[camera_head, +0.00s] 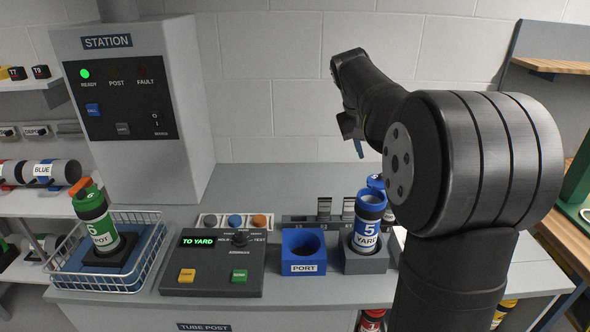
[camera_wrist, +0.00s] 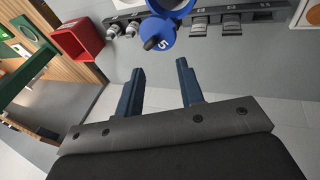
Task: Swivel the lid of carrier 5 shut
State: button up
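In the wrist view the lid (camera_wrist: 161,36) is a blue disc marked 5 with a dark knob, beside the carrier's blue rim (camera_wrist: 172,5). My gripper (camera_wrist: 161,66) is open and empty, its two dark blue fingers apart and short of the lid. In the head view my gripper (camera_head: 358,148) hangs above and behind the carrier.
A control box (camera_head: 212,270) reads TO YARD. A green carrier 6 (camera_head: 101,228) stands in a wire basket (camera_head: 150,222). A red box (camera_wrist: 78,42) is at the wrist view's upper left.

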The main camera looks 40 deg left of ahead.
jog(key=d+v, duration=0.1)
jog(key=v, duration=0.7)
jog(key=s+a+f+n, duration=0.3)
jog(key=a+f+n, duration=0.4)
jog(key=f, duration=0.1)
jog(key=s+a+f+n+y, duration=0.1)
jog(key=s+a+f+n, duration=0.3)
jog(key=a+f+n, duration=0.4)
jog(key=shift+a, duration=0.2)
jog(key=shift+f, duration=0.15)
